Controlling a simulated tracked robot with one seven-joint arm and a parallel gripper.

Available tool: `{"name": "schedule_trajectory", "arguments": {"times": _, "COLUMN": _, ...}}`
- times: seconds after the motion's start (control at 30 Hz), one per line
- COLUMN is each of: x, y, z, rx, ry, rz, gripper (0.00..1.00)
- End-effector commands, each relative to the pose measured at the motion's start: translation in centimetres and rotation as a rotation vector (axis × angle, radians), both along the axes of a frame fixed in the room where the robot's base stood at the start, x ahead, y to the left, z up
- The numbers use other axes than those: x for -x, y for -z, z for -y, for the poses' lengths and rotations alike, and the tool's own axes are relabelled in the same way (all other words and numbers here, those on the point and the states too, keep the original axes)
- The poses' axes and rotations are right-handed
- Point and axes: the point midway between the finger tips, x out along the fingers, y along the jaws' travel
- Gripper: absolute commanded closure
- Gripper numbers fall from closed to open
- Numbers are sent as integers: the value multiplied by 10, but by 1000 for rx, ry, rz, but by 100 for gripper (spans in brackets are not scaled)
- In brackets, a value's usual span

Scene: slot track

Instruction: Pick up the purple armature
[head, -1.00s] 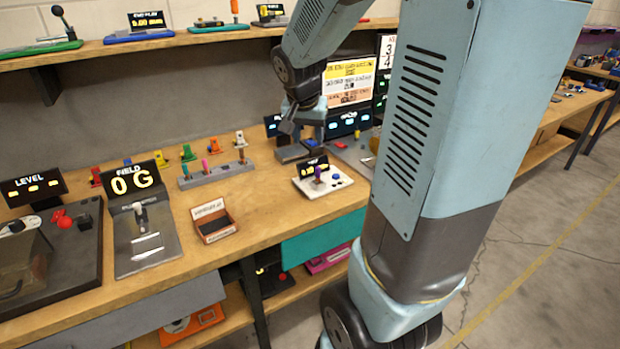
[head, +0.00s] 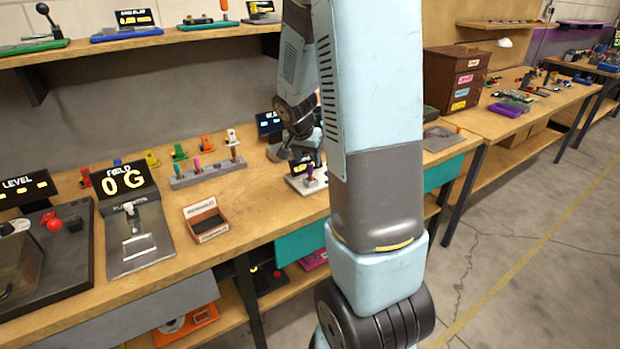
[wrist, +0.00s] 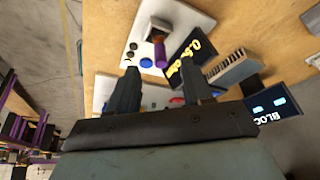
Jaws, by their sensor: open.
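A small upright purple piece (head: 309,172), which looks like the purple armature, stands on a white panel (head: 297,184) on the bench. In the wrist view it is a purple cylinder (wrist: 160,54) with a brown block at one end, on the white panel (wrist: 190,28). My gripper (wrist: 157,82) is open, its two fingers pointing toward the panel, with the purple piece roughly ahead of the gap. Nothing is between the fingers. In the head view my gripper (head: 289,150) is small and dark, above and left of the panel, its fingers hard to make out.
A grey slotted rack (head: 208,174) with coloured pegs stands left of the panel. A black display (wrist: 190,60) adjoins the panel. An open brown box (head: 206,220) and a field plate (head: 138,240) lie farther left. The bench around the box is clear.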

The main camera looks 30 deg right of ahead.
Motion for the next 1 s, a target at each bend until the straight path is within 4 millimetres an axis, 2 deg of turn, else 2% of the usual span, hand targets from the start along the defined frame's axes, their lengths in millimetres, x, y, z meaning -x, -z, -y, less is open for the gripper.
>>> {"name": "schedule_trajectory", "arguments": {"times": 0.27, "x": -3, "y": 14, "z": 4, "rx": 0, "ry": 0, "rz": -1, "gripper": 50}}
{"name": "schedule_trajectory", "arguments": {"times": 0.7, "x": -15, "y": 55, "z": 17, "rx": 0, "ry": -2, "rz": -1, "gripper": 50}}
{"name": "schedule_trajectory", "arguments": {"times": 1.0, "x": -16, "y": 58, "z": 18, "rx": 0, "ry": -2, "rz": 0, "gripper": 50}}
